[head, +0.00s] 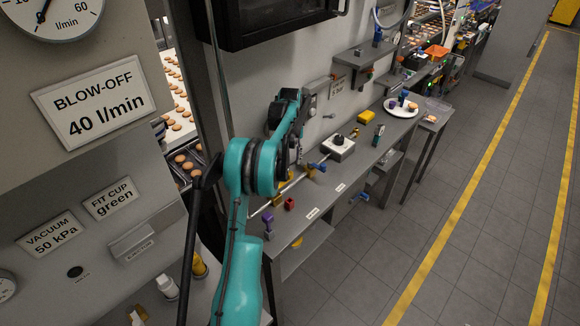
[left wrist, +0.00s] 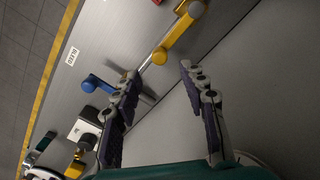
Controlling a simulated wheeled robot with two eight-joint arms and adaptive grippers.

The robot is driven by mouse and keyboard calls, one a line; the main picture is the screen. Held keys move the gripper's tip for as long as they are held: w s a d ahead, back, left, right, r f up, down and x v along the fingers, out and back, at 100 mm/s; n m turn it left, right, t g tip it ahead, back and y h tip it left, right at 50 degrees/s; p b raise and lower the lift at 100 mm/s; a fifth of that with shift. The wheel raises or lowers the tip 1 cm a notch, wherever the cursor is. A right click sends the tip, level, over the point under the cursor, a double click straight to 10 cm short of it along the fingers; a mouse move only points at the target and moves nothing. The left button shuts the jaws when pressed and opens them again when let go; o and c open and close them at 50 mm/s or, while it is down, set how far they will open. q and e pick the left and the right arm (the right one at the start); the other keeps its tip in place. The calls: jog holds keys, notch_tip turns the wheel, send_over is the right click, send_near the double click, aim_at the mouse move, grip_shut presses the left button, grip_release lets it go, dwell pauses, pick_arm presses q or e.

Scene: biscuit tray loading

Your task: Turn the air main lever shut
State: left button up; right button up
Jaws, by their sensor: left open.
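A yellow lever (left wrist: 178,33) sits on a thin pipe along the wall side of the grey bench. I take it for the air main lever, but no label on it is readable. In the head view a yellow part (head: 283,188) shows beside my arm. A blue lever (left wrist: 98,85) sits further along the same pipe; it also shows in the head view (head: 317,166). My left gripper (left wrist: 160,74) is open and empty, its fingertips apart, short of the yellow lever and not touching it. My right gripper is in neither view.
A white box with a black knob (head: 338,148) stands on the bench beyond the blue lever. A red block (head: 290,204) and a purple part (head: 268,224) are near the front end. A white plate (head: 401,108) stands further back. The floor at right is clear.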

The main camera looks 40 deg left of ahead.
aim_at(290, 172)
pick_arm(q)
notch_tip(290, 172, down, 6)
jog(key=shift+f, duration=0.25)
jog(key=shift+c, duration=0.4)
grip_shut()
